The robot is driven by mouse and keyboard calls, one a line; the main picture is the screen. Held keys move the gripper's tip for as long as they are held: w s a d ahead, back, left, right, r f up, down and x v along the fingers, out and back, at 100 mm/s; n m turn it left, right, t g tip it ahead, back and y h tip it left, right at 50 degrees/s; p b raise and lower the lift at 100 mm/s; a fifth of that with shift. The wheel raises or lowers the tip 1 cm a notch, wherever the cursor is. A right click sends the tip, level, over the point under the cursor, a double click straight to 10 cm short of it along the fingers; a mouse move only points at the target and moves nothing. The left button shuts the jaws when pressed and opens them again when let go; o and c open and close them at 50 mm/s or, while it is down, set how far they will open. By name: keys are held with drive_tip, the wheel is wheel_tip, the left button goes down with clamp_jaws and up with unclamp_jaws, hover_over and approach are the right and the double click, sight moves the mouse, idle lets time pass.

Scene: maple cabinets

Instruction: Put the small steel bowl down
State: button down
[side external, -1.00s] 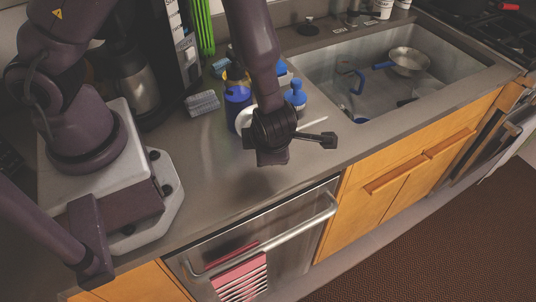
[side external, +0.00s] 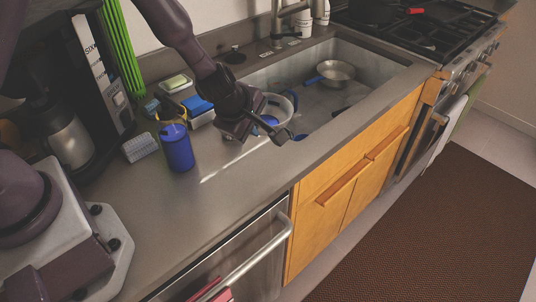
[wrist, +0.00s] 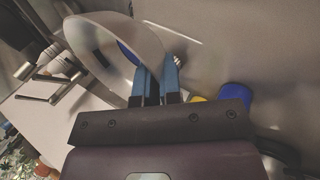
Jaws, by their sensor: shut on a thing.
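The small steel bowl (wrist: 150,40) is a pale grey, shiny round bowl, seen tilted in the wrist view. The two blue fingers of my gripper (wrist: 157,78) are shut on its rim. In the side view my gripper (side external: 258,118) is at the left front corner of the sink, with the bowl (side external: 288,98) just beyond it, partly hidden by the gripper. The bowl appears by the sink's left edge; I cannot tell whether it touches anything below. A blue patch shows within the bowl's outline, and I cannot tell whether it is inside or behind.
The sink (side external: 385,82) holds a steel pan (side external: 336,72) with a blue handle. A blue cup (side external: 177,148), a grey ribbed block (side external: 140,147) and a blue sponge-like item (side external: 197,106) stand on the counter left of my gripper. The front counter (side external: 190,205) is clear.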

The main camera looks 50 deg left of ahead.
drive_tip(key=shift+w+a+f+m+h, duration=0.1)
drive_tip(key=shift+w+a+m+h, duration=0.3)
drive_tip(key=shift+m, duration=0.3)
drive_tip(key=shift+w+a+m+h, duration=0.25)
drive_tip(key=shift+a+m+h, duration=0.1)
drive_tip(key=shift+m, duration=0.35)
wheel_tip(320, 180, down, 10)
drive_tip(key=shift+r, duration=0.1)
drive_tip(key=c, duration=1.3)
unclamp_jaws()
